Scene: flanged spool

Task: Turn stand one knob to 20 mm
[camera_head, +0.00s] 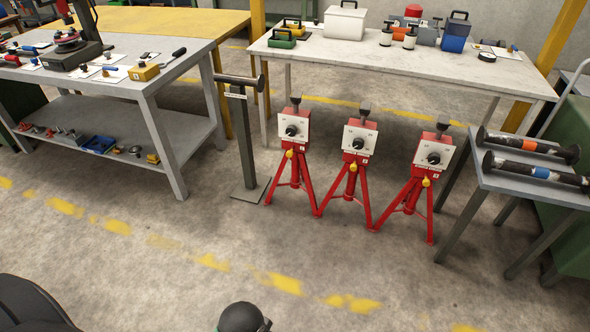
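Three red tripod stands stand in a row on the floor: a left stand (289,160), a middle stand (351,178) and a right stand (421,192). Each has a white plate with a black knob: left knob (292,131), middle knob (357,143), right knob (433,158). The plate markings are too small to read, so I cannot tell the knob settings or which stand is number one. Neither gripper is in view; no gripper touches the stands.
A pedestal (242,145) with a dark bar on top stands left of the stands. Two dark flanged spools (528,145) lie on the right table (550,190). A long workbench (400,60) is behind; a grey bench (150,88) is at left. The floor in front is clear.

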